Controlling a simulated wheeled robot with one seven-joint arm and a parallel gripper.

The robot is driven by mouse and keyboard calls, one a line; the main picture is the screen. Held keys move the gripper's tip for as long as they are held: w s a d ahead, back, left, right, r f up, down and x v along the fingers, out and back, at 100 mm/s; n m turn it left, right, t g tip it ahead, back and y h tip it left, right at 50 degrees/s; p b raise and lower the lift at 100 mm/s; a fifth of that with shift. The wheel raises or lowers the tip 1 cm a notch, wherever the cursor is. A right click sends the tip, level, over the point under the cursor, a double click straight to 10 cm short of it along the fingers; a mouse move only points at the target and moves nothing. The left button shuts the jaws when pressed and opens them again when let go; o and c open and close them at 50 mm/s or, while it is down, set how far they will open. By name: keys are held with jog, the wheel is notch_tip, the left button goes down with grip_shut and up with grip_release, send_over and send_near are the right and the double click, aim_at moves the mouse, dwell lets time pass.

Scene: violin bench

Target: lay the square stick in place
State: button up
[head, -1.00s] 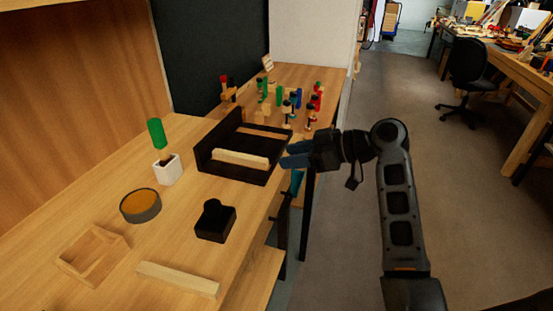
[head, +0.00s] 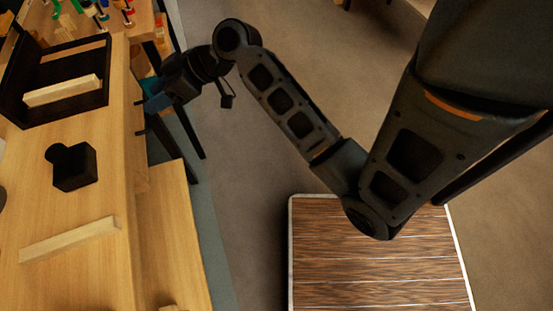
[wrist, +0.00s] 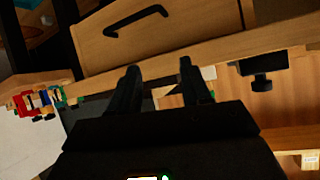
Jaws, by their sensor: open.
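One pale square-section wooden stick (head: 70,238) lies alone on the bench top near its front edge. A second pale stick (head: 62,91) lies in a black tray (head: 75,112) farther along the bench; I cannot tell which one the task names. My gripper (head: 150,97) is just off the bench's front edge, to the right of the tray and apart from both sticks. In the wrist view its two dark fingers (wrist: 158,80) are apart with nothing held between them. Neither stick can be made out clearly in that view.
A black knobbed block (head: 75,168) stands on the bench between tray and near stick. Several small coloured items (head: 100,12) stand beyond the tray. A drawer front with a dark handle (wrist: 136,22) shows in the wrist view. Floor (head: 235,170) right of the bench is open.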

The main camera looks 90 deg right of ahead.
jog(key=s+a+f+m+h, duration=0.1)
jog(key=s+a+f+h, duration=0.15)
jog(key=s+a, duration=0.35)
jog(key=s+a+f+m+h, duration=0.1)
jog(key=s+a+f, duration=0.2)
jog(key=s+a, duration=0.3)
jog(key=s+a+r+n+t+y, duration=0.1)
jog(key=s+a+r+t+y, duration=0.1)
jog(key=s+a+r, duration=0.7)
jog(key=s+r+t, duration=0.1)
jog(key=s, duration=0.3)
jog(key=shift+r+n, duration=0.25)
jog(key=shift+n, duration=0.05)
